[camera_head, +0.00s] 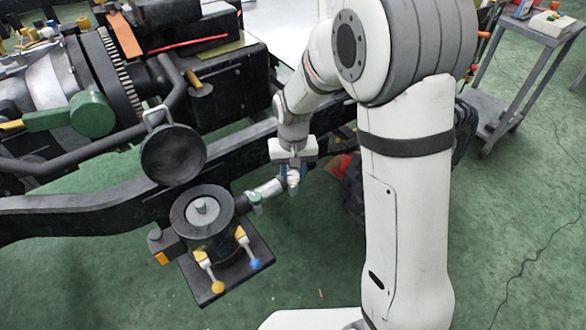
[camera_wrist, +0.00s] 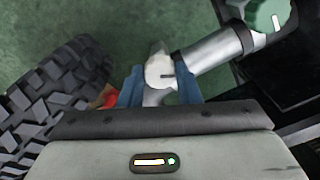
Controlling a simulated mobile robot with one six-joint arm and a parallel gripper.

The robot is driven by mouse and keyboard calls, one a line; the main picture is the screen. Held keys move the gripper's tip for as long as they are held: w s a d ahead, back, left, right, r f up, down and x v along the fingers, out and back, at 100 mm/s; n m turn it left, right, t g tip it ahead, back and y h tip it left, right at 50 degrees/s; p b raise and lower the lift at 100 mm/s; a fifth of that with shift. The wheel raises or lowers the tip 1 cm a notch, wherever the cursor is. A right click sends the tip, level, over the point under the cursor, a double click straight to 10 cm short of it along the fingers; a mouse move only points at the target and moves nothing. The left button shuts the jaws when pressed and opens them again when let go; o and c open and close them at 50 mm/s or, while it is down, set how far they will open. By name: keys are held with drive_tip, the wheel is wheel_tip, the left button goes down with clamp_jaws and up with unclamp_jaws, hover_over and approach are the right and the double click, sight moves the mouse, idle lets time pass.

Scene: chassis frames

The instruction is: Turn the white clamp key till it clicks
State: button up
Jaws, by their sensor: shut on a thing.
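The white clamp key (camera_wrist: 158,72) sits at the end of a silver cylinder, and a dark band rings that cylinder. In the wrist view my gripper (camera_wrist: 160,88) has its two blue fingers on either side of the key, shut on it. In the head view the key (camera_head: 293,178) is small, at the right end of the silver cylinder (camera_head: 267,189), with my gripper (camera_head: 293,165) coming down on it from above. The key's lower part is partly hidden by the fingers and gripper body.
A black canister (camera_head: 205,220) with yellow- and blue-tipped levers stands left of the cylinder. A green knob (camera_wrist: 268,12) is at the cylinder's far end. A black knobbly tyre (camera_wrist: 55,100) lies close left of my gripper. A dark chassis rail (camera_head: 100,205) runs behind. Green floor is open in front.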

sight(293, 175)
drive_tip(key=shift+m, duration=1.2)
drive_tip(key=o, duration=1)
drive_tip(key=shift+r+p, duration=1)
drive_tip(key=shift+r, duration=2.95)
